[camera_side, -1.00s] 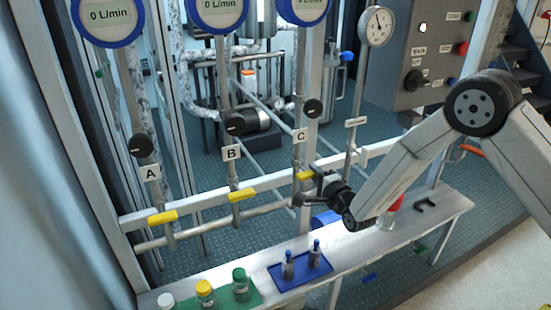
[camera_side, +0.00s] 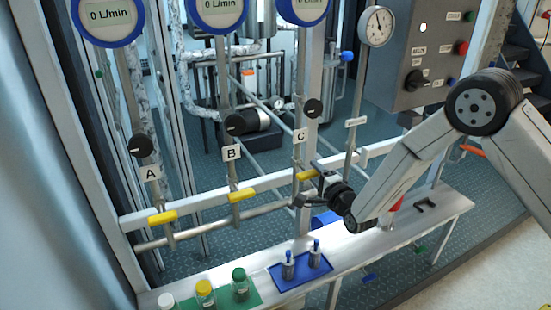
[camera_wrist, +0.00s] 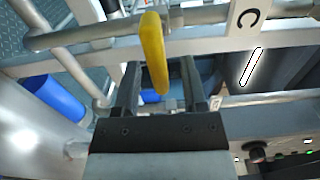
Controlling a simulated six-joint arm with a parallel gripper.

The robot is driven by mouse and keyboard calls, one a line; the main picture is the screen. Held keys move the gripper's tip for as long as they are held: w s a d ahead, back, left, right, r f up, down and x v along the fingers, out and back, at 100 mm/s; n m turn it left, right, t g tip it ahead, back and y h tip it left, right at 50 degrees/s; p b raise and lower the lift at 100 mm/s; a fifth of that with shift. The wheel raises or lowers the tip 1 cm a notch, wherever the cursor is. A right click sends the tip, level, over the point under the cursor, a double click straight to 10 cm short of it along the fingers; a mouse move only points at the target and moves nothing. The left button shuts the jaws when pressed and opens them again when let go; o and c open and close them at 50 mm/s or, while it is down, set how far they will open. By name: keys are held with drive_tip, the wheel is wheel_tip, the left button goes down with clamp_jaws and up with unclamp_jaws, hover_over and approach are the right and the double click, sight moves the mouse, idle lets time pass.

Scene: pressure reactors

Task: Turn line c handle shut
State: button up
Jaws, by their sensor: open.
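The yellow handle of line C (camera_side: 307,175) sits on the pipe below the C label (camera_side: 300,135). My gripper (camera_side: 314,178) is at this handle, coming from the right. In the wrist view the yellow handle (camera_wrist: 154,52) stands lengthwise between the two fingers of my gripper (camera_wrist: 160,80). The fingers are apart, with a gap visible on each side of the handle. In the side view my gripper hides part of the handle's right end.
Yellow handles of line A (camera_side: 162,217) and line B (camera_side: 241,195) are to the left. A metal rail (camera_side: 270,184) runs behind the handles. A bench below holds a blue tray (camera_side: 290,282) with small vessels and a green mat (camera_side: 252,300) with capped bottles.

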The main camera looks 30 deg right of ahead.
drive_tip(key=s, duration=0.7)
drive_tip(key=shift+s, duration=0.2)
drive_tip(key=shift+d, duration=0.1)
idle(0.3)
drive_tip(key=s+d+n+g, duration=0.4)
drive_tip(key=s+n+g, duration=0.3)
drive_tip(key=s+n, duration=0.2)
drive_tip(key=s+d+r+n+g, duration=0.1)
drive_tip(key=s+d+n+g, duration=0.4)
drive_tip(key=s+n+g, duration=0.3)
drive_tip(key=s+n, duration=0.1)
drive_tip(key=s, duration=0.3)
drive_tip(key=shift+s+r, duration=0.15)
drive_tip(key=shift+s, duration=0.25)
idle(0.4)
